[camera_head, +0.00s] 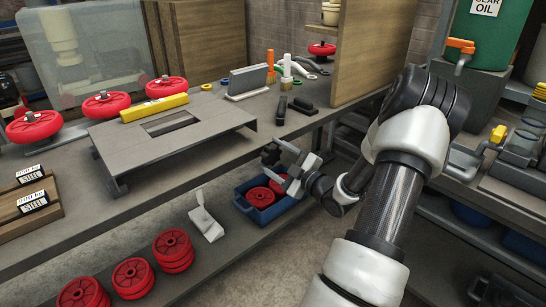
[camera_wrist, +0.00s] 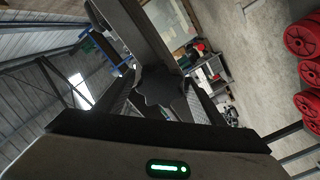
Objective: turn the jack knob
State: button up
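The jack knob (camera_wrist: 163,92) is a dark, lobed star shape in the middle of the wrist view, with a long dark bar behind it. In the head view a dark shape at the bench's front edge (camera_head: 269,154) looks like the same knob, partly hidden by my gripper. My gripper (camera_head: 279,163) is at this edge, its fingers spread apart. In the wrist view the fingers of my gripper (camera_wrist: 162,90) lie on either side of the knob, close to its lobes. I cannot tell whether they touch it.
A blue crate (camera_head: 238,199) with red rollers stands on the lower shelf just below my gripper. A grey plate stand (camera_head: 215,125) sits on the bench, with a yellow bar (camera_head: 154,107) on it. A wooden panel (camera_head: 372,50) rises at the back right. More red rollers (camera_head: 133,277) lie below.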

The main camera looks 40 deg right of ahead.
jog(key=shift+o, duration=0.4)
jog(key=s+d+p, duration=0.1)
jog(key=s+p, duration=0.1)
jog(key=s, duration=1.5)
jog(key=shift+s+d+p, duration=0.2)
jog(key=shift+p, duration=0.15)
